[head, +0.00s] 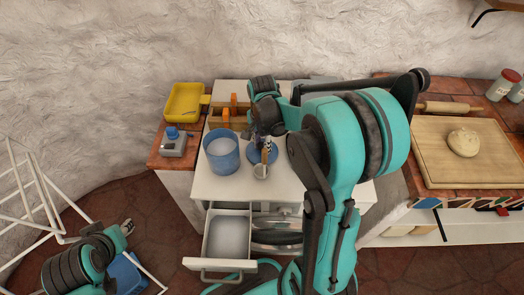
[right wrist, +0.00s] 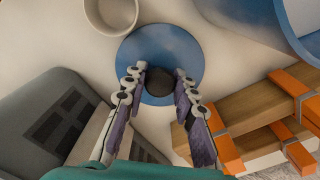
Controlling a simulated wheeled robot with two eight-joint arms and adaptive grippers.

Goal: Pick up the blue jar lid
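The blue jar lid (right wrist: 160,45) is a round disc with a dark knob (right wrist: 159,86), lying flat on the white counter top. In the head view the lid (head: 254,157) is partly hidden by my right gripper. My right gripper (right wrist: 160,76) is directly over it, its two fingers apart on either side of the knob. Gaps show between the fingers and the knob. My left gripper (head: 128,227) is low at the left, away from the counter; its fingers are too small to judge.
A blue jar (head: 221,152) stands left of the lid, and a small cup (head: 261,172) is in front. A wooden holder with orange parts (head: 228,115), yellow tray (head: 184,101) and grey device (head: 173,146) stand behind and left. An open drawer (head: 227,236) juts out below.

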